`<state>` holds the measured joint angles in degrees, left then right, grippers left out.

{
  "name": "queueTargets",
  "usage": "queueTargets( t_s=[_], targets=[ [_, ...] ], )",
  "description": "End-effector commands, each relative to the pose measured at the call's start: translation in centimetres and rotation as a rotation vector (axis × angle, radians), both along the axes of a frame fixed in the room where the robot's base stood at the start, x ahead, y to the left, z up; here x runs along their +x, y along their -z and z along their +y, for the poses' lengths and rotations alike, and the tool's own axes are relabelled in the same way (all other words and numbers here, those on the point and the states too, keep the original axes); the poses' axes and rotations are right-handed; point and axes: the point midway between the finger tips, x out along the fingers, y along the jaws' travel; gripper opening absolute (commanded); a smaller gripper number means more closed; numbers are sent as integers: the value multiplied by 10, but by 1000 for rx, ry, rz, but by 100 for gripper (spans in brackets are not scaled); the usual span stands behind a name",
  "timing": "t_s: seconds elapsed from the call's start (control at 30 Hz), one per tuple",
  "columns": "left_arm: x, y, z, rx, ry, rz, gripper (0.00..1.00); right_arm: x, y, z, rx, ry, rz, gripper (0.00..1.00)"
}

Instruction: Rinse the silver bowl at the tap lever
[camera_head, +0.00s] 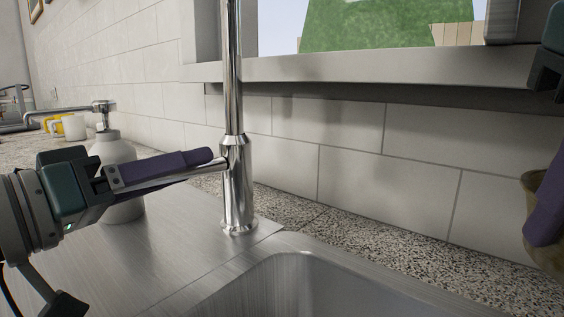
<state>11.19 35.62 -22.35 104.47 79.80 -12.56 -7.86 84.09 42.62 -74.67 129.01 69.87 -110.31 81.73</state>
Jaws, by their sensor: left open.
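The tap (236,185) is a chrome column at the sink's back edge. Its lever (212,168) sticks out to the left. My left gripper (203,158) is open, with a purple finger along the lever; I cannot tell whether they touch. A second finger is not clearly visible. At the right edge, part of my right gripper (546,205) shows, with a purple finger in front of a rounded, dull olive-grey thing (546,258). This may be the silver bowl, but it is mostly cut off and I cannot tell its grip.
The steel sink basin (310,285) lies at the bottom, empty where visible. A white pump bottle (116,150) stands close behind my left gripper. White and yellow mugs (73,127) stand farther back. The tiled wall and window sill (370,66) bound the back.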

Motion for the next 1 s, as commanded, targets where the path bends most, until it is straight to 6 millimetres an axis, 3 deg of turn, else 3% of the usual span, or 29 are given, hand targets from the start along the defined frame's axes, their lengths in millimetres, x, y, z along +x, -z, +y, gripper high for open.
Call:
queueTargets(
  t_s=[0.2,0.67,1.0],
  targets=[
    [0,0,0,0,0,0,51,0,0,0,0,0,0,0],
    [0,0,0,0,0,0,0,0,0,0,0,0,-1,0],
    [0,0,0,0,0,0,0,0,0,0,0,0,-1,0]
  ],
)
